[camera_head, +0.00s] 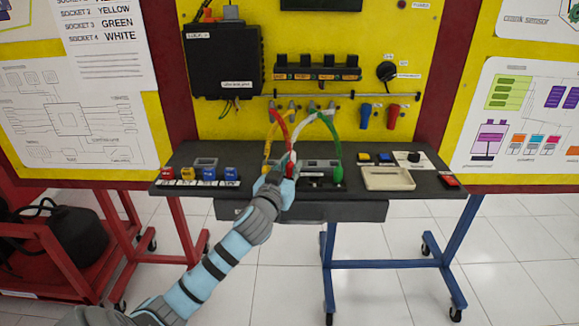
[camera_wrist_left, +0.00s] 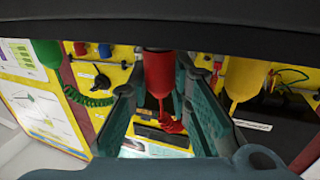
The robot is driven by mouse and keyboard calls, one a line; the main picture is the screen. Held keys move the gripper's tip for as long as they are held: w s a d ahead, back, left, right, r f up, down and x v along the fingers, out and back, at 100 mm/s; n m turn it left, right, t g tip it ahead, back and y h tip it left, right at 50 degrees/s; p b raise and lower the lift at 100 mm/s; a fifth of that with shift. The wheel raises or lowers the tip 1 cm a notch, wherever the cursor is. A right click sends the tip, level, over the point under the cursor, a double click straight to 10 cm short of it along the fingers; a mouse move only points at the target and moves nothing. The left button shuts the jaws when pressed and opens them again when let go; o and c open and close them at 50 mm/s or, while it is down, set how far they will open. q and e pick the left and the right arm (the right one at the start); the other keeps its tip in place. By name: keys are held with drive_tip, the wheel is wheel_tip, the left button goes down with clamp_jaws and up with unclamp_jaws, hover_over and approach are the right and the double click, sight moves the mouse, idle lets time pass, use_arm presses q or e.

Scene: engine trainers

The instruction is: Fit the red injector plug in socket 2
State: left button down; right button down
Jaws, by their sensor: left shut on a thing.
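The red injector plug (camera_wrist_left: 158,75) hangs between the fingers of my left gripper in the left wrist view. My left gripper (camera_head: 284,170) is shut on it over the middle of the dark bench top, and hides it in the head view. The red cable (camera_head: 283,124) runs up from the gripper to the rail on the yellow panel. A yellow plug (camera_wrist_left: 243,82) and a green plug (camera_wrist_left: 46,52) show either side in the wrist view. The sockets are largely hidden behind my gripper, so I cannot tell which is socket 2. My right gripper is not in view.
The green plug stands at the right of the middle (camera_head: 337,173). Several coloured blocks (camera_head: 209,173) line the bench's left. A beige tray (camera_head: 388,187) sits at the right, beside small switches. A sheet (camera_head: 105,35) lists socket colours. Blue and red holders (camera_head: 365,116) hang on the panel.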

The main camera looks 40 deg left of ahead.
use_arm(q)
drive_tip(key=shift+f+b, duration=0.35)
drive_tip(key=shift+f, duration=0.15)
drive_tip(key=c, duration=1.7)
unclamp_jaws()
drive_tip(key=s, duration=0.1)
drive_tip(key=s+p, duration=0.1)
drive_tip(key=s+d+r, duration=0.1)
drive_tip(key=shift+s+d+p, duration=0.1)
drive_tip(key=shift+s+p, duration=0.1)
drive_tip(key=shift+p, duration=0.15)
drive_tip(key=shift+s+d+r, duration=0.1)
drive_tip(key=shift+s+d, duration=0.05)
drive_tip(key=shift+s, duration=0.3)
